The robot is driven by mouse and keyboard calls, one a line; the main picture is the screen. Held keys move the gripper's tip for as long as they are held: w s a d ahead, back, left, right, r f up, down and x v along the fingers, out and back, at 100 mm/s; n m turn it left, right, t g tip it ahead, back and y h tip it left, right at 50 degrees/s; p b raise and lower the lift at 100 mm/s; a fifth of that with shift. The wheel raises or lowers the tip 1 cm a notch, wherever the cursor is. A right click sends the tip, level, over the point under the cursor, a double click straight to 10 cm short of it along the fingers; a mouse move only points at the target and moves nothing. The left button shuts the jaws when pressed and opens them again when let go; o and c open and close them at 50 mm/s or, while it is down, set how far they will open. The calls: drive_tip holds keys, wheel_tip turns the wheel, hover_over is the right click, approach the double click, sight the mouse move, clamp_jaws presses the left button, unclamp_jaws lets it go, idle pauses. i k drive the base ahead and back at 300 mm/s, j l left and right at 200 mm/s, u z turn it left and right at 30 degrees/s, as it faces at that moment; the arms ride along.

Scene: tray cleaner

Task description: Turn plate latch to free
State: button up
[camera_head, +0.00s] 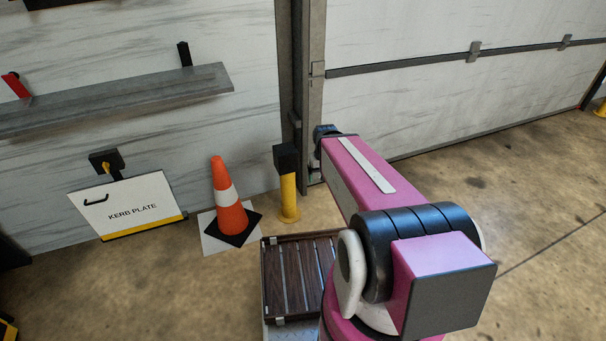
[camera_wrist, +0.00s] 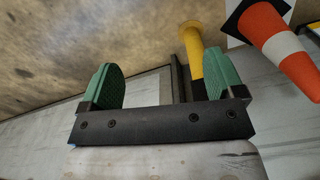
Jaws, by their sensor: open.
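The kerb plate (camera_head: 128,206) is a white board with a black handle and a yellow lower edge, against the wall at left in the head view. Above it, the plate latch (camera_head: 105,160) appears as a black block with a small yellow piece on its front; its exact turn is too small to tell. My gripper (camera_wrist: 164,88) is open, with two green pads apart and nothing between them. It is well to the right of the latch. In the head view my arm hides the fingers.
An orange cone (camera_head: 231,205) and a yellow post (camera_head: 289,195) with a black top stand between the plate and my arm. The post shows behind the right pad in the wrist view (camera_wrist: 191,45). A grey shelf (camera_head: 120,98) juts out above the latch. A slatted tray (camera_head: 268,262) lies below.

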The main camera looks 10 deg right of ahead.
sight(105, 165)
drive_tip(key=u, duration=1.65)
